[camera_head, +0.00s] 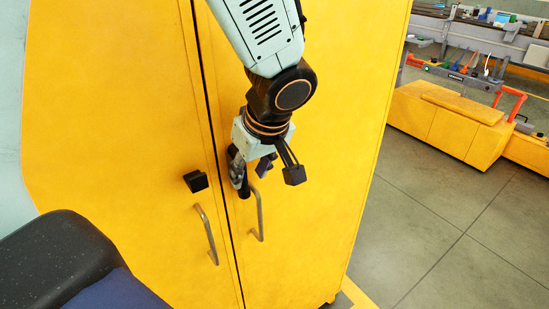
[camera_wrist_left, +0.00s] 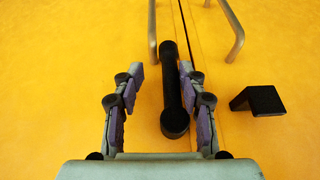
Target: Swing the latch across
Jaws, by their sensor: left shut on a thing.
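The latch is a black bar with rounded ends, on the yellow cabinet front near the seam between the two doors. In the wrist view the latch (camera_wrist_left: 172,85) stands nearly along the seam, between my fingers and close to the right-hand one. In the head view only the latch's lower end (camera_head: 244,191) shows under my gripper. My left gripper (camera_head: 246,175) is shut on the latch. A black angled catch (camera_head: 196,181) sits on the left door, apart from the latch; it also shows in the wrist view (camera_wrist_left: 259,99). My right gripper is not in view.
Two metal door handles, the left one (camera_head: 206,234) and the right one (camera_head: 258,214), stand out just below the latch. Grey floor (camera_head: 450,235) is open at the right. A yellow bench (camera_head: 447,121) and a tool rack stand farther back.

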